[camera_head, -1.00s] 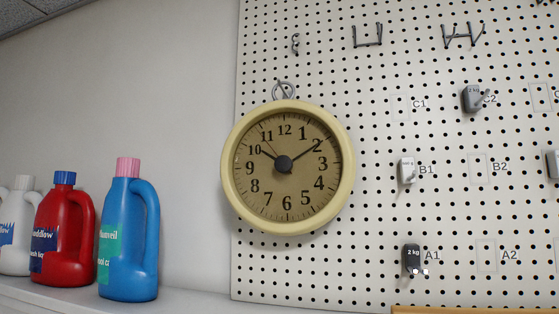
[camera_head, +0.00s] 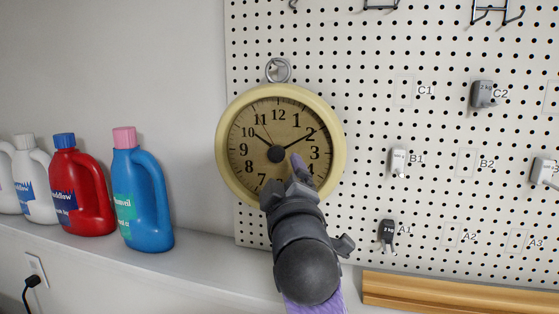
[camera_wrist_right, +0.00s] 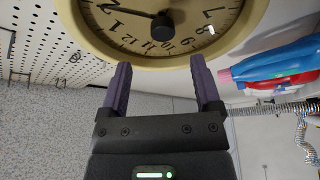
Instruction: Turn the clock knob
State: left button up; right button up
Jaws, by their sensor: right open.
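The round clock (camera_head: 222,165) with a cream rim hangs on the pegboard. Its dark round knob (camera_head: 276,154) sits at the centre of the face, where the hands meet. In the right wrist view the clock's rim (camera_wrist_right: 95,40) and the knob (camera_wrist_right: 163,27) appear at the top, upside down. My right gripper (camera_head: 287,172) is in front of the lower part of the clock face and covers some of its numerals. In the right wrist view its purple fingers (camera_wrist_right: 158,80) are apart with nothing between them, and the knob is beyond the gap. My left gripper is not in view.
Blue (camera_head: 148,215), red (camera_head: 84,200) and white (camera_head: 36,185) bottles stand on the ledge left of the clock. Small weights (camera_head: 388,232) hang on the pegboard (camera_head: 440,125) to the right. A wooden ledge (camera_head: 450,295) is at lower right.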

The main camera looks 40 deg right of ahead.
aim_at(279, 157)
jog(key=p+x, duration=0.1)
jog(key=x, duration=0.6)
jog(key=shift+w, duration=0.15)
grip_shut()
